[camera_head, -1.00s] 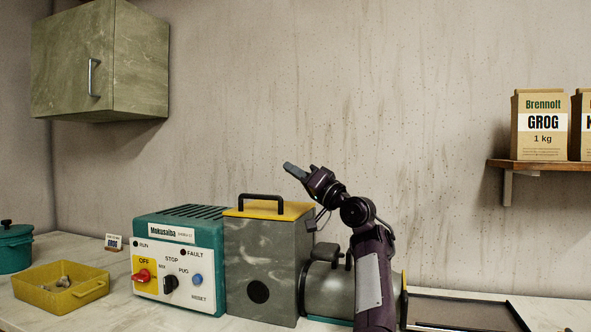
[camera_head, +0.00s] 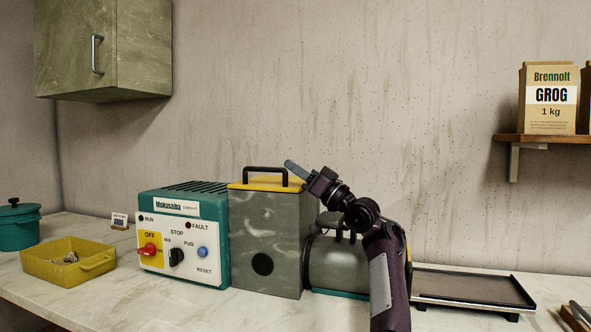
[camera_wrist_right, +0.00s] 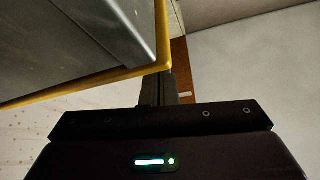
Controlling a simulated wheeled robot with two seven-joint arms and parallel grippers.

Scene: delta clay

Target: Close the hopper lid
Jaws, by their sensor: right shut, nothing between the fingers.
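The hopper (camera_head: 265,245) is a grey marbled box with a dark round spot on its front. Its yellow lid (camera_head: 262,184), with a black handle (camera_head: 265,170), looks flat on top in the head view. My right gripper (camera_head: 291,166) is shut and empty, just above the lid's right end near the handle; whether it touches is unclear. In the right wrist view, the shut fingers (camera_wrist_right: 168,87) are beside a yellow edge (camera_wrist_right: 105,79) with grey surface above it. My left gripper is not in view.
A teal control box (camera_head: 182,235) with knobs adjoins the hopper's left side. A grey barrel (camera_head: 338,262) lies to the right, behind my right arm. A yellow tray (camera_head: 45,272) and teal pot (camera_head: 18,225) stand at left, a dark flat tray (camera_head: 470,288) at right.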

